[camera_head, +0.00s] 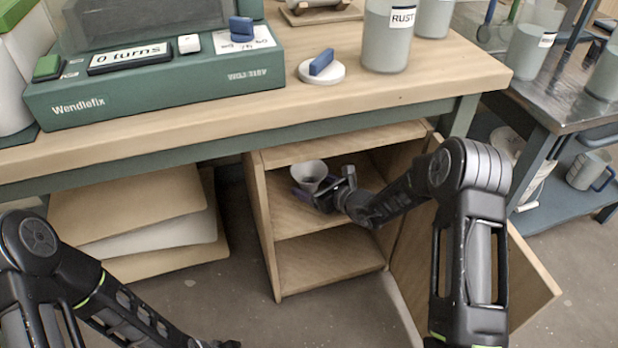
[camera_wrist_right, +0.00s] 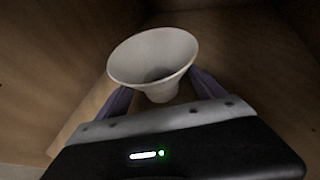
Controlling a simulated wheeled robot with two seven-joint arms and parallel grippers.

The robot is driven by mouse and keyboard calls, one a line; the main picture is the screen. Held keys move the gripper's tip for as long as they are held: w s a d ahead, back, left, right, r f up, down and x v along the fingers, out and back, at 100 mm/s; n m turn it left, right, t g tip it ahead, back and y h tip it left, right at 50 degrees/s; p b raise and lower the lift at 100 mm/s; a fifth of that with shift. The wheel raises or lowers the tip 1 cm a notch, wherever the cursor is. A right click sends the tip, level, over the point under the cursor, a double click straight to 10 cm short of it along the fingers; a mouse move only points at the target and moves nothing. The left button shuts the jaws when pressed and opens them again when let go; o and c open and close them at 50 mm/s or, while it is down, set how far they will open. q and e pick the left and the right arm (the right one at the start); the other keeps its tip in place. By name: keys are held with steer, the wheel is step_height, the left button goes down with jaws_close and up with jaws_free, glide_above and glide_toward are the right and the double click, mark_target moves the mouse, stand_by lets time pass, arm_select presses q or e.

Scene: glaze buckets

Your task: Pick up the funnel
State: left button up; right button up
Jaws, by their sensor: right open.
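The funnel (camera_head: 310,174) is a pale, wide-mouthed cone on the upper shelf inside the open wooden cabinet under the bench. It also shows in the right wrist view (camera_wrist_right: 153,62), mouth up. My right gripper (camera_head: 308,192) reaches into the cabinet at the funnel. In the right wrist view its purple fingers (camera_wrist_right: 160,97) are open, one on each side of the funnel's narrow lower part. Whether they touch it I cannot tell. The funnel's lower end is hidden behind the gripper body. My left gripper (camera_head: 222,344) is at the bottom edge, only partly visible.
The cabinet (camera_head: 262,225) has side walls and a shelf close around my right gripper. Its door (camera_head: 520,275) stands open at the right. The bench top (camera_head: 440,80) overhangs it. Boards (camera_head: 130,210) lean to the left. The lower compartment looks empty.

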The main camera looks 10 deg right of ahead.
mark_target(318, 177)
stand_by(0.3)
steer(key=c, duration=1.6)
steer(key=shift+r, duration=0.1)
steer(key=shift+r+p, duration=0.3)
steer(key=shift+r, duration=0.1)
step_height(318, 177, up, 3)
steer(key=shift+f+p, duration=0.1)
steer(key=shift+p, duration=0.7)
steer(key=s+d+p, duration=0.3)
steer(key=s+p, duration=0.1)
steer(key=s, duration=1.3)
steer(key=shift+s+f+p, duration=0.15)
steer(key=shift+s+p, duration=0.15)
steer(key=shift+s, duration=0.1)
